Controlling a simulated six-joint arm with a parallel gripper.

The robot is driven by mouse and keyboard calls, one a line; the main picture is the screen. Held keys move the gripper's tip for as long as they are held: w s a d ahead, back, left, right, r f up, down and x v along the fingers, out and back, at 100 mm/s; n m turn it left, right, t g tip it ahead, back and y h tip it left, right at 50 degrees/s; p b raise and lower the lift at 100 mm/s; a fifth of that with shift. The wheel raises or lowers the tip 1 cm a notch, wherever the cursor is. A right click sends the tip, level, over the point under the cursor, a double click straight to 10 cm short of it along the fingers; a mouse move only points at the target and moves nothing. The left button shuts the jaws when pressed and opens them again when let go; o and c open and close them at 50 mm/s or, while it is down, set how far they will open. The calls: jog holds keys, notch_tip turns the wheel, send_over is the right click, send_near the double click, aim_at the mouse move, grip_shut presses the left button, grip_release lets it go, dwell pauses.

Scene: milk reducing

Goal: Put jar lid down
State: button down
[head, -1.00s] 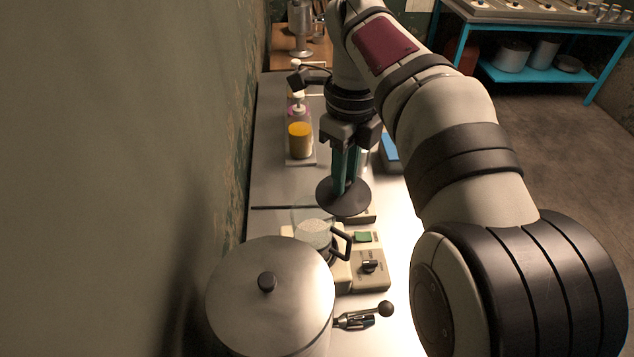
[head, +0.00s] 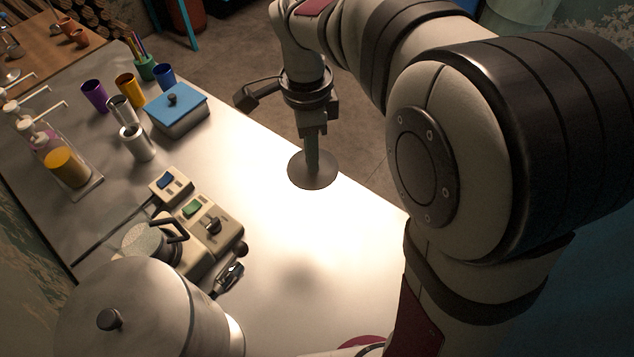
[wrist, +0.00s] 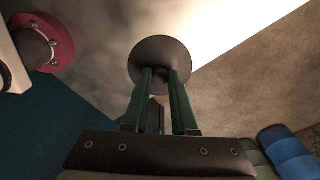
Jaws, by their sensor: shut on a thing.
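The jar lid (head: 313,171) is a dark round disc hanging level below my gripper (head: 311,150). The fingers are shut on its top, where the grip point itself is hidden. In the head view the lid is near the right edge of the bright table (head: 290,240), and a dim shadow lies on the table nearer the camera. The lid appears held above the surface; the exact height is hard to tell. In the wrist view the lid (wrist: 160,62) sits at the tips of the two green fingers (wrist: 160,88).
A glass jar (head: 147,243) with pale contents stands on a beige appliance with switches (head: 212,228). A big lidded pot (head: 150,310) is at the lower left. A blue-lidded box (head: 178,110), cups and bottles stand farther back. The table's middle and right are clear.

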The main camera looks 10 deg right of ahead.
jog(key=s+d+f, duration=0.9)
jog(key=s+d, duration=0.2)
jog(key=d, duration=0.1)
jog(key=shift+m, duration=0.3)
jog(key=w+a+f, duration=0.1)
jog(key=a+f, duration=0.1)
jog(key=a, duration=0.1)
jog(key=w+a+f, duration=0.1)
jog(key=a+f, duration=0.1)
jog(key=a, duration=0.1)
jog(key=w+a+f, duration=0.2)
jog(key=a+f, duration=0.1)
jog(key=a, duration=0.1)
notch_tip(320, 180, down, 3)
jog(key=shift+a+f, duration=0.1)
jog(key=shift+a, duration=0.05)
jog(key=shift+w+f, duration=0.1)
jog(key=shift+f, duration=0.35)
jog(key=c, duration=0.7)
grip_release()
jog(key=shift+f, duration=0.1)
